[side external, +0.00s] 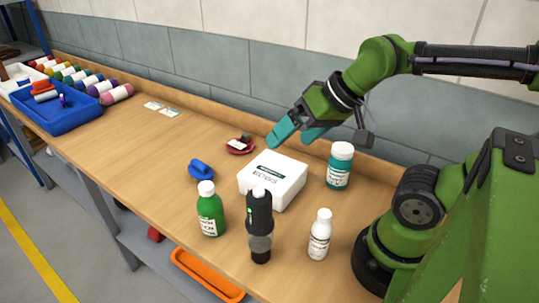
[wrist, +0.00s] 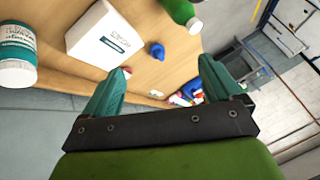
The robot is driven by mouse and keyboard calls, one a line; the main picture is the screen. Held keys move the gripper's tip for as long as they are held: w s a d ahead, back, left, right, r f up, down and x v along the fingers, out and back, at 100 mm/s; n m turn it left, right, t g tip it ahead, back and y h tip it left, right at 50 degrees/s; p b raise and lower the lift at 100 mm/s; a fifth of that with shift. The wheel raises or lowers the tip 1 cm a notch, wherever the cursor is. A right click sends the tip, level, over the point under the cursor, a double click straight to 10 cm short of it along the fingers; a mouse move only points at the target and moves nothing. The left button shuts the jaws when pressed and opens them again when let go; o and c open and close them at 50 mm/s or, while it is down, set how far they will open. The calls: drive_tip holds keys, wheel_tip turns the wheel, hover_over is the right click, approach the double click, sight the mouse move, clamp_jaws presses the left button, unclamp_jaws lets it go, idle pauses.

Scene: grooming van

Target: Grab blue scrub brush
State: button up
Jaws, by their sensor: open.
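The blue scrub brush (side external: 201,170) lies on the wooden bench, left of the white box and behind the green bottle. It also shows as a small blue shape in the wrist view (wrist: 157,50), beyond the box and ahead of my fingertips. My gripper (side external: 300,135) is above the bench's back part, over the white box's rear edge, apart from the brush. Its teal fingers are spread with nothing between them, as the wrist view (wrist: 158,75) shows.
A white box (side external: 273,180) stands right of the brush. A green bottle (side external: 210,210), a dark bottle (side external: 260,225), a white bottle (side external: 320,235) and a teal-labelled jar (side external: 339,165) stand around it. A red item (side external: 240,146) lies behind. The bench left of the brush is clear up to a blue tray (side external: 60,113).

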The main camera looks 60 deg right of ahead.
drive_tip(key=n+g+h, duration=0.2)
drive_tip(key=n+g, duration=0.1)
drive_tip(key=g, duration=0.1)
approach(199, 163)
drive_tip(key=x, duration=0.6)
drive_tip(key=shift+w+a+f, duration=0.2)
drive_tip(key=shift+a+f, duration=0.05)
drive_tip(key=shift+a, duration=0.1)
drive_tip(key=shift+d+x, duration=0.15)
drive_tip(key=shift+x, duration=0.75)
drive_tip(key=shift+d+x, duration=0.2)
drive_tip(key=shift+x, duration=0.75)
drive_tip(key=shift+d+x, duration=0.15)
drive_tip(key=shift+x, duration=0.75)
drive_tip(key=shift+s, duration=0.1)
